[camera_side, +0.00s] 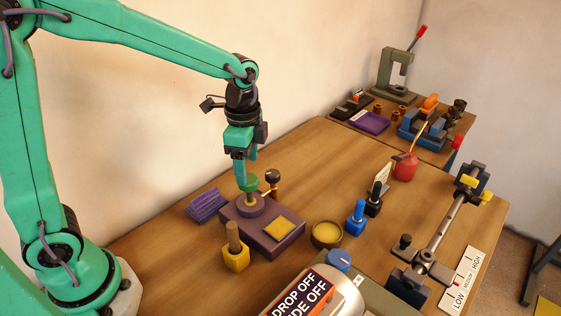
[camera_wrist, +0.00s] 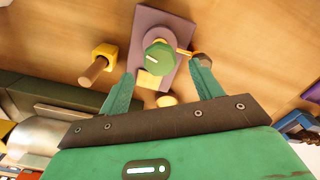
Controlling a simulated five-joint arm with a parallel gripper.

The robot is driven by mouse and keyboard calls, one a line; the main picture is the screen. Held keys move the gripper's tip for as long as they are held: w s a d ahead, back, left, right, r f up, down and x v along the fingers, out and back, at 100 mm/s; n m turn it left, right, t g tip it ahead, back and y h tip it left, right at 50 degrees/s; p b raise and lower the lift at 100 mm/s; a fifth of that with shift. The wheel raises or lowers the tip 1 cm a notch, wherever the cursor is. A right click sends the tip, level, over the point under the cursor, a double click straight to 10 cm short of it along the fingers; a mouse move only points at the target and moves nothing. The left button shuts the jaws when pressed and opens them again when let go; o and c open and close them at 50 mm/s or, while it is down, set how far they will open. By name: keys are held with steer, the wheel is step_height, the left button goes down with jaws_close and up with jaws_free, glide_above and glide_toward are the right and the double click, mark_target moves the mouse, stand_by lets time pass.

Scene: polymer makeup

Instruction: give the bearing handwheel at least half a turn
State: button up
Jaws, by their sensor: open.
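The green handwheel (camera_side: 250,183) sits on a round purple boss of a purple base block (camera_side: 280,243). In the wrist view the handwheel (camera_wrist: 158,58) is a green disc with a pale mark on its face, and the block (camera_wrist: 150,18) lies under it. My gripper (camera_side: 246,172) points down just over the handwheel. In the wrist view my gripper (camera_wrist: 161,70) has its fingers spread wide, one to each side of the wheel. Neither finger visibly grips it. The side view does not show clearly whether a fingertip touches the wheel.
A brass piece with a dark knob (camera_side: 272,177) stands close beside the wheel. A yellow holder with a brown handle (camera_side: 235,252), a purple ribbed block (camera_side: 206,205), a round brass dish (camera_side: 327,235) and a blue-handled tool (camera_side: 356,218) stand around the base.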

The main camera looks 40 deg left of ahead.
mark_target(248, 178)
steer(key=shift+r, duration=2)
steer(key=shift+s+a+r+n, duration=0.3)
steer(key=shift+s+r+n, duration=0.1)
steer(key=shift+s+r, duration=0.05)
steer(key=s+a+r+n+t, duration=0.2)
steer(key=s+n, duration=0.3)
steer(key=s, duration=0.2)
steer(key=s+a+r+n+t, duration=0.2)
steer(key=s+a+n+t, duration=0.1)
steer(key=s+n, duration=0.3)
steer(key=shift+s+a+r+t, duration=0.2)
steer(key=shift+s+t, duration=0.1)
steer(key=shift+s, duration=0.3)
steer(key=shift+w, duration=0.1)
